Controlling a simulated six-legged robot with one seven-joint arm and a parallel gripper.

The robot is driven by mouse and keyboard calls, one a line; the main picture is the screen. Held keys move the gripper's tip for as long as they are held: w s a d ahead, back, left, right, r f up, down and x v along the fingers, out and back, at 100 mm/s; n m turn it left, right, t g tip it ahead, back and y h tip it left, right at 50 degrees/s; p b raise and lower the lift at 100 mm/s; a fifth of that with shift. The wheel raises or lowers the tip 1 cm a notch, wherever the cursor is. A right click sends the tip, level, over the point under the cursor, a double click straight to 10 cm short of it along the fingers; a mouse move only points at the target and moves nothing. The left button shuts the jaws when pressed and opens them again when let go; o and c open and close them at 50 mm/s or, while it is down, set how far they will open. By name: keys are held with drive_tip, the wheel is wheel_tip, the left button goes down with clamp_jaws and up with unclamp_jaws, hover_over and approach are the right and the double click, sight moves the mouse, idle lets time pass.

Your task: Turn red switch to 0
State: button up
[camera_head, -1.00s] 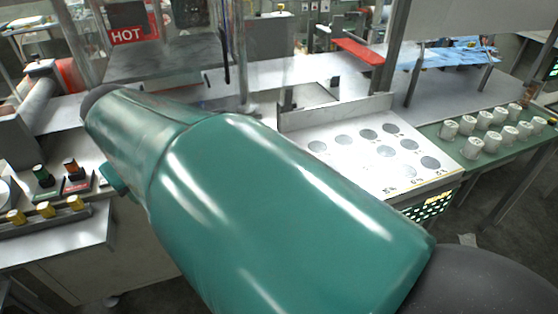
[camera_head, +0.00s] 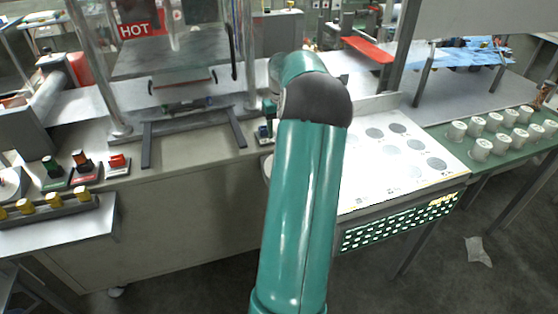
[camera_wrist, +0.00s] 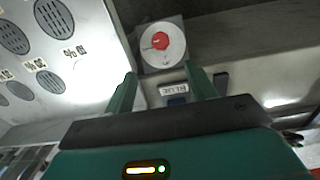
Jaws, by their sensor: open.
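In the wrist view a red rotary switch (camera_wrist: 160,41) sits at the centre of a round pale dial (camera_wrist: 150,60). Its marks are too small to read, so I cannot tell its setting. My gripper (camera_wrist: 162,84) is open, its two green fingers apart and nothing held between them. The dial shows beyond the fingertips, roughly centred between them, and the red knob looks untouched. In the head view my arm covers most of this area, and the red knob is hidden there.
A small labelled block (camera_wrist: 176,91) shows between my fingers in the wrist view. A white panel with grey discs (camera_head: 352,204) stands right of my arm. Red and green switches (camera_head: 117,161) sit far left, and white cups (camera_head: 480,149) stand at right.

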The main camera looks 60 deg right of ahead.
wheel_tip(320, 180, down, 14)
drive_tip(key=shift+r, duration=0.2)
idle(0.4)
drive_tip(key=c, duration=1)
